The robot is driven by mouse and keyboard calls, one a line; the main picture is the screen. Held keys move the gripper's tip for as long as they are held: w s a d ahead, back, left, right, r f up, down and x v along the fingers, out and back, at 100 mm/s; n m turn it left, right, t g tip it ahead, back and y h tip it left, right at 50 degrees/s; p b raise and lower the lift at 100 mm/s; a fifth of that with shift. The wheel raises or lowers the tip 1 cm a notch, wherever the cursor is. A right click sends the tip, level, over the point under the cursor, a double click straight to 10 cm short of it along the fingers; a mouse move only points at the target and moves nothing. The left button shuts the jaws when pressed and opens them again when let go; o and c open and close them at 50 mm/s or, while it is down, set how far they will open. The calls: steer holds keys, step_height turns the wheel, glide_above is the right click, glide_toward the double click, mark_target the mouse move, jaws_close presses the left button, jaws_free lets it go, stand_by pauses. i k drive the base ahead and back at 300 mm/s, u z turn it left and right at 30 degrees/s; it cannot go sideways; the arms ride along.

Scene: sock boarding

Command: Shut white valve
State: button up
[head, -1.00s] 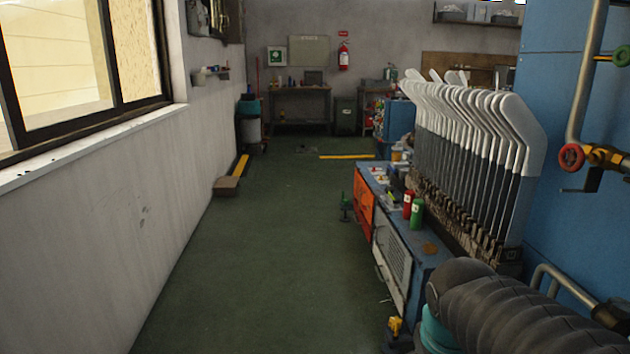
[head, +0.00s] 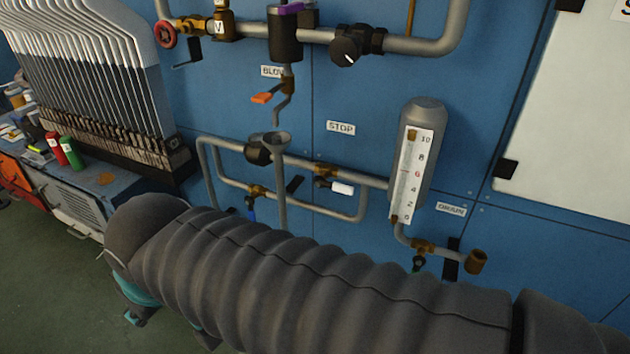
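Other valves are close by: a blue handle (head: 251,208), an orange lever (head: 261,98), a red handwheel (head: 165,34) and a black drain valve (head: 419,263). A gauge (head: 411,175) stands right of the white valve. White sock boards (head: 92,60) stand left. Floor is clear at lower left.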

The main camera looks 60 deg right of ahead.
mark_target(319, 182)
steer(key=z, duration=2.35)
steer(key=k, duration=0.8)
steer(key=u, duration=0.15)
